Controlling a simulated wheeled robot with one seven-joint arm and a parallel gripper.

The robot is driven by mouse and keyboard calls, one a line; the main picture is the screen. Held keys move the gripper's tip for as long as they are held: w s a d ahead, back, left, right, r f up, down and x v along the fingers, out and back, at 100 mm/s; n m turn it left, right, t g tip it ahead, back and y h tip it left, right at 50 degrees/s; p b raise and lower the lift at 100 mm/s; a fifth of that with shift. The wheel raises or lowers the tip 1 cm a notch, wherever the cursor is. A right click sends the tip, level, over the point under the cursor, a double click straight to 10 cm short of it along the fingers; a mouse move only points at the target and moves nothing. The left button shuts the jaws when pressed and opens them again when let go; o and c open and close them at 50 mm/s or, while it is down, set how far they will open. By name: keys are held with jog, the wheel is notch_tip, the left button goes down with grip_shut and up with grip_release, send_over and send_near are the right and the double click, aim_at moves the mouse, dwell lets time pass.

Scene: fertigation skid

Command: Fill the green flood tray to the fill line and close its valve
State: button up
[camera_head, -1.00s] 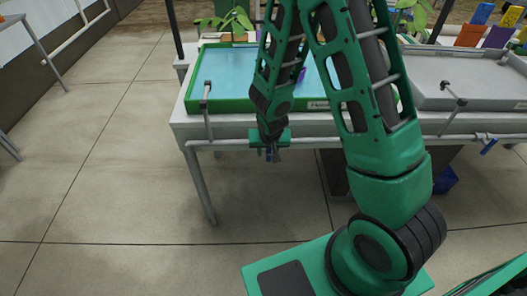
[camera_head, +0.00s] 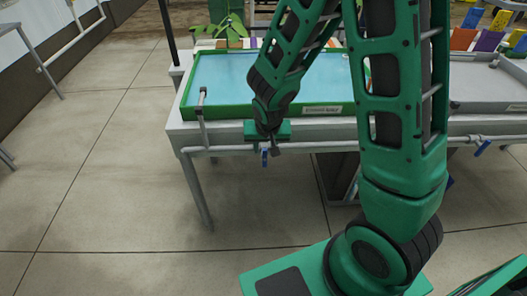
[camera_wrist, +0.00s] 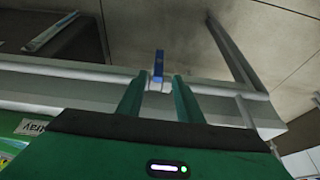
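The green flood tray (camera_head: 222,112) sits on the grey bench, with blue water spread across it; I cannot make out a fill line. Its label is at the front rim, and part of the tray shows in the wrist view (camera_wrist: 12,125). A valve with a blue handle (camera_head: 264,157) is on the pale pipe below the tray; the handle points down. In the wrist view the blue handle (camera_wrist: 158,65) stands between and beyond the fingertips. My gripper (camera_head: 270,143) is at this valve, its fingers (camera_wrist: 158,88) apart on either side; contact is unclear.
A grey tray (camera_head: 487,92) stands to the right, with another blue valve handle (camera_head: 482,148) below it. A thin grey spout (camera_head: 202,110) stands at the green tray's front left. My arm hides part of the green tray.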

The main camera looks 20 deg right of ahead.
jog(key=shift+v, duration=0.75)
dwell(1.0)
jog(key=s+d+r+m+g, duration=0.2)
jog(key=s+d+r, duration=0.85)
jog(key=d, duration=0.35)
jog(key=s+d+r, duration=0.1)
jog(key=s+r, duration=0.1)
jog(key=s, duration=0.3)
jog(key=s+d+r+g+y, duration=0.1)
jog(key=s+r, duration=0.1)
jog(key=s, duration=0.4)
jog(key=s+d+r+g, duration=0.1)
jog(key=s+r, duration=0.1)
jog(key=s, duration=0.4)
jog(key=shift+r+m, duration=0.4)
jog(key=shift+w+d, duration=0.1)
jog(key=shift+d, duration=0.05)
